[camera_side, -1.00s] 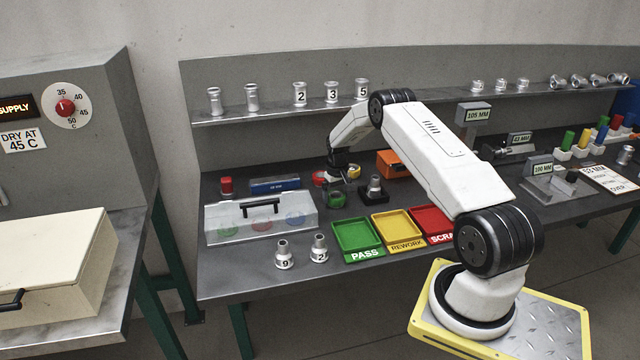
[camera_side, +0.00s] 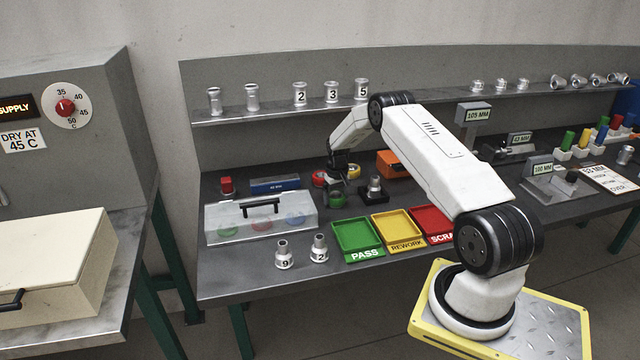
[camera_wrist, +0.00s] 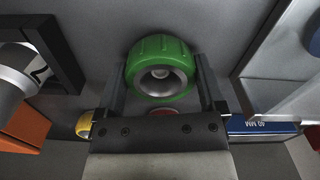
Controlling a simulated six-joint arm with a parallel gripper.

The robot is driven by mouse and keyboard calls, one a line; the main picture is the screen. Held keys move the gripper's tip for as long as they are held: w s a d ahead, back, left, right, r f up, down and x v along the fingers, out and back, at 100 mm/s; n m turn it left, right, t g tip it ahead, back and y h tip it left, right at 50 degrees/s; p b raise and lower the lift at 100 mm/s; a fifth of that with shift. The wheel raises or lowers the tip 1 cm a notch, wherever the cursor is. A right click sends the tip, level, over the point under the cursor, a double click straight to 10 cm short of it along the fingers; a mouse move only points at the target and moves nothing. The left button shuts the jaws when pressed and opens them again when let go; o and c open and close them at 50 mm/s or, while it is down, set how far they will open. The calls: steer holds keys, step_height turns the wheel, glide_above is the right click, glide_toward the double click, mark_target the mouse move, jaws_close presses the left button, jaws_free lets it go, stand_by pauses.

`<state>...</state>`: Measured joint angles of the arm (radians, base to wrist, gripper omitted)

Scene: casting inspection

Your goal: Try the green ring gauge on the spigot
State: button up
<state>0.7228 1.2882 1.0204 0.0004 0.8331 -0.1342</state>
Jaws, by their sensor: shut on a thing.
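The green ring gauge (camera_side: 338,200) is at or just above the bench top, under my gripper (camera_side: 338,190). In the wrist view the green ring gauge (camera_wrist: 160,50) sits between the two fingers of my gripper (camera_wrist: 162,78), which is shut on it. Its bore faces the wrist camera. I cannot tell whether it touches the bench. The casting with the spigot (camera_side: 375,183) stands in a black holder (camera_side: 377,199) to the right of the ring, apart from it. The wrist view shows this casting (camera_wrist: 16,72) at the left edge, with a number on it.
A red ring (camera_side: 319,178) and a yellow ring (camera_side: 353,172) lie close behind the gripper. A clear lidded case (camera_side: 225,222) is to the left.

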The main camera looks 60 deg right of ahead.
steer(key=shift+r, duration=0.15)
steer(key=shift+r, duration=0.75)
steer(key=s+a+r, duration=0.8)
steer(key=s+r, duration=0.3)
steer(key=shift+s+r, duration=0.15)
steer(key=shift+s, duration=0.05)
stand_by(0.6)
